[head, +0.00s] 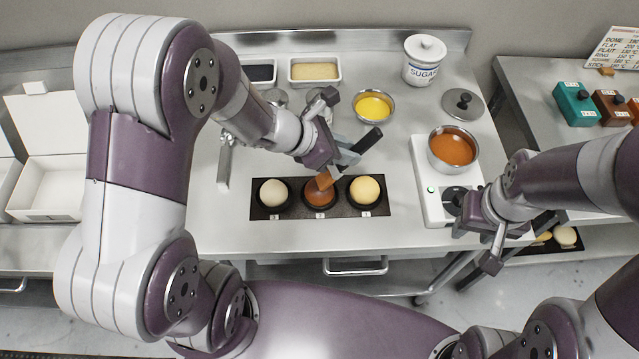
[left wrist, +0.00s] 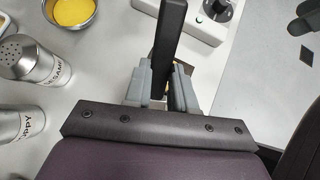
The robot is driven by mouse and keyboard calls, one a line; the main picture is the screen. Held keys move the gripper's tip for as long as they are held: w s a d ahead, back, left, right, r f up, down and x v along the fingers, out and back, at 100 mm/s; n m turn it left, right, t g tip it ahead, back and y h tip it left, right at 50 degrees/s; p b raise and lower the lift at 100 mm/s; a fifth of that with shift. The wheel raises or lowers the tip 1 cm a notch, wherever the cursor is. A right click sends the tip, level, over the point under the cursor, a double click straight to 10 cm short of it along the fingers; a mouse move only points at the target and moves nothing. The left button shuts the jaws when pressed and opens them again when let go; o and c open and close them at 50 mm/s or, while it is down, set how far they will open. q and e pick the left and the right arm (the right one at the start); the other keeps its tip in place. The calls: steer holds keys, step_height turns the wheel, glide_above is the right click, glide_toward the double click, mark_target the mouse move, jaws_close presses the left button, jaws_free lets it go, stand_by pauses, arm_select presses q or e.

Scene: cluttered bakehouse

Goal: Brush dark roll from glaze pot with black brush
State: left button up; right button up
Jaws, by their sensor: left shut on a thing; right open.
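My left gripper (head: 343,156) is shut on the black brush (head: 366,141), whose dark handle (left wrist: 170,35) also rises between the fingers in the left wrist view. The orange-brown brush tip points down at the dark roll (head: 318,199), the middle one of three on a black tray (head: 381,211). The tip overlaps the roll's top; I cannot tell how firmly it touches. The glaze pot (head: 453,164), a steel pot of orange-brown glaze, stands on a white hotplate (head: 434,210) at the right. My right gripper (head: 474,249) is open and empty by the counter's front right edge.
A pale roll (head: 273,191) and a yellowish roll (head: 365,189) flank the dark one. Behind stand a yellow bowl (head: 374,106), steel shakers (left wrist: 35,62), two shallow trays and a sugar jar (head: 424,62). A pot lid (head: 463,103) lies behind the hotplate.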

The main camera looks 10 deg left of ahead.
arm_select(q)
steer(key=shift+s+d, duration=0.25)
steer(key=shift+s, duration=0.15)
steer(key=shift+f+b, duration=0.1)
steer(key=shift+b, duration=0.2)
steer(key=shift+w+a, duration=0.45)
steer(key=shift+w, duration=0.25)
steer(key=shift+s+d, duration=0.45)
steer(key=shift+s, duration=0.25)
steer(key=shift+f+b, duration=0.1)
steer(key=shift+b, duration=0.4)
steer(key=shift+w+a, duration=0.2)
steer(key=shift+w, duration=0.1)
steer(key=shift+w+a+p, duration=0.35)
steer(key=shift+w+a, duration=0.05)
steer(key=shift+w, duration=0.25)
stand_by(1.2)
